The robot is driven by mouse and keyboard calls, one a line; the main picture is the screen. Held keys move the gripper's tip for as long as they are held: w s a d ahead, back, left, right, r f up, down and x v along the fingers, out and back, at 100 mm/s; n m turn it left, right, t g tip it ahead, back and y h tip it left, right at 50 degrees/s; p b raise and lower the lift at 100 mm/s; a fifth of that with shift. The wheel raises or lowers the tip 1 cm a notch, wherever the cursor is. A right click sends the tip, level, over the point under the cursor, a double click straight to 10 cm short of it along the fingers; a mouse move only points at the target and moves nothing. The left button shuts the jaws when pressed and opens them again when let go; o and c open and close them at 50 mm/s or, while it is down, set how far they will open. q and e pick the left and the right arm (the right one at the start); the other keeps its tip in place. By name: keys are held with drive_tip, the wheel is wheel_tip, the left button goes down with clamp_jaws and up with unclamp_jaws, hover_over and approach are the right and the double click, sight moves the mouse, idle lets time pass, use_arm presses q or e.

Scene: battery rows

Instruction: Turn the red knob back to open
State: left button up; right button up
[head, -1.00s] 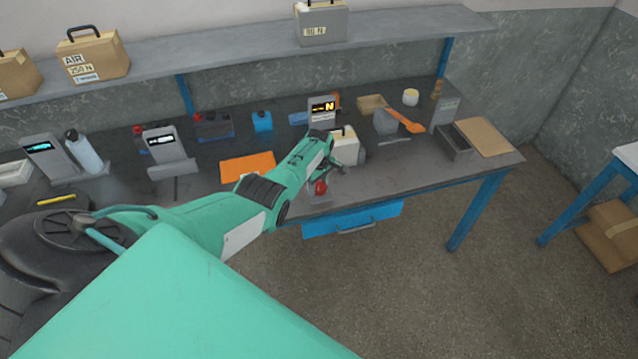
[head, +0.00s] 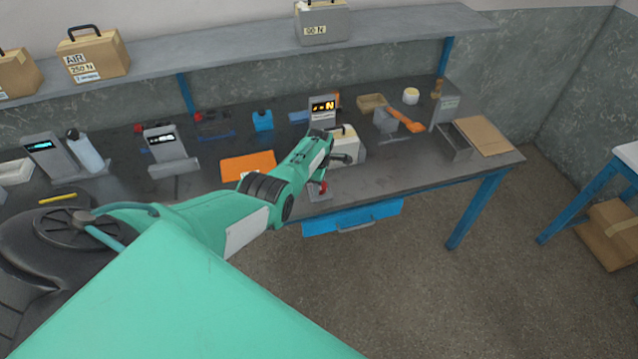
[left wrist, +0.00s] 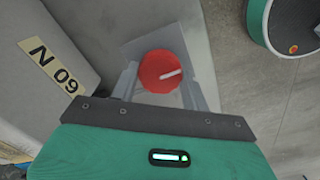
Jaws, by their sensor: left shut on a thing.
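The red knob (left wrist: 162,71) is round with a white pointer line, and sits on a grey mount. In the left wrist view it lies between the two fingers of my left gripper (left wrist: 160,84), which is shut on it. The pointer line points right and slightly up in that view. In the head view the red knob (head: 323,187) shows only in part at the table's front edge, beside my left gripper (head: 328,178). My right gripper is not in view.
An orange sheet (head: 248,167) lies to the left. A blue drawer (head: 352,217) hangs under the table edge.

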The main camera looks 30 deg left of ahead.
use_arm(q)
drive_tip(key=shift+w+r, duration=0.1)
drive_tip(key=o, duration=1)
drive_tip(key=shift+r, duration=0.3)
wheel_tip(320, 180, up, 4)
drive_tip(key=shift+r+p, duration=0.15)
drive_tip(key=shift+p, duration=0.55)
wheel_tip(320, 180, up, 9)
drive_tip(key=shift+f+b, duration=0.1)
drive_tip(key=shift+b, duration=0.55)
